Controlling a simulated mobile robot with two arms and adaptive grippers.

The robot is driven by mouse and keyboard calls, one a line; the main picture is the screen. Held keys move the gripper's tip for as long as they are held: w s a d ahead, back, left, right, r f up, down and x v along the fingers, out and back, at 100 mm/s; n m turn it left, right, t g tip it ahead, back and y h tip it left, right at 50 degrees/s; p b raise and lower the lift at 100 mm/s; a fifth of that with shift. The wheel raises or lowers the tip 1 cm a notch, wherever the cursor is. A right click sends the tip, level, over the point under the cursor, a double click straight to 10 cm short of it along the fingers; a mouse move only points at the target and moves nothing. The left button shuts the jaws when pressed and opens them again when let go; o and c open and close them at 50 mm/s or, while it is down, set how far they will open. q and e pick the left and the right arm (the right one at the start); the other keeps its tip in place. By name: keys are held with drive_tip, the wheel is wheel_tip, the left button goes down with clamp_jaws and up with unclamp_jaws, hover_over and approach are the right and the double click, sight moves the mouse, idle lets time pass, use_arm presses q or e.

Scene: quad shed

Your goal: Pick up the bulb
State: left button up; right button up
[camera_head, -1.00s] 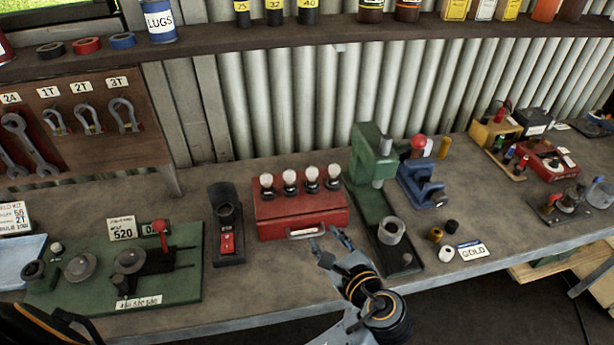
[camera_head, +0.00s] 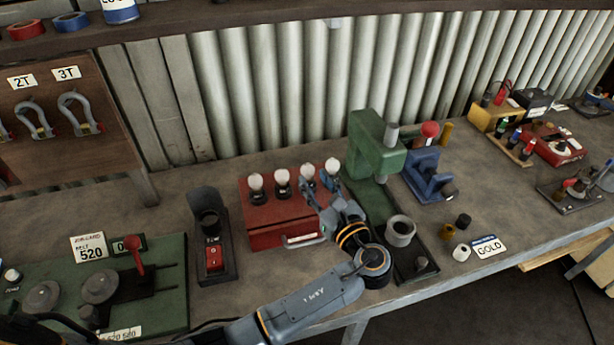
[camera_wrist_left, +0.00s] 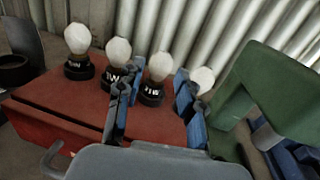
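Several white bulbs with black bases stand in a row on top of a red box (camera_head: 262,226). From the left, they are the first bulb (camera_head: 255,182), the second bulb (camera_head: 282,178), the third bulb (camera_head: 307,172) and the rightmost bulb (camera_head: 333,166). My left gripper (camera_head: 321,184) is open above the right part of the box. In the left wrist view its two blue-grey fingers (camera_wrist_left: 152,84) are apart, with the third bulb (camera_wrist_left: 158,68) between them; I cannot tell whether they touch it. The right finger partly hides the rightmost bulb (camera_wrist_left: 203,78). My right gripper is not in view.
A green press (camera_head: 372,150) stands close to the right of the box, with a blue vise (camera_head: 428,178) beyond it. A black stand with a red switch (camera_head: 213,258) is left of the box. The corrugated wall (camera_head: 290,80) is behind the bench.

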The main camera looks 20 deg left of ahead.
sight(311, 176)
use_arm(q)
drive_tip(key=shift+w+a+r+p, duration=0.15)
drive_tip(key=shift+w+a+p, duration=0.3)
drive_tip(key=shift+w, duration=0.1)
drive_tip(key=x, duration=0.1)
drive_tip(key=p+x, duration=0.1)
drive_tip(key=x, duration=0.1)
drive_tip(key=shift+w+a+f, duration=0.2)
drive_tip(key=shift+w+f, duration=0.05)
drive_tip(key=shift+w+a+f, duration=0.1)
drive_tip(key=shift+w+a, duration=0.05)
drive_tip(key=shift+c, duration=1)
clamp_jaws()
use_arm(e)
drive_tip(key=shift+w+a+r, duration=0.2)
drive_tip(key=shift+w+r, duration=0.1)
drive_tip(key=shift+r, duration=0.2)
drive_tip(key=shift+w+a+r, duration=0.15)
drive_tip(key=shift+w+r, duration=0.1)
drive_tip(key=shift+r, duration=0.2)
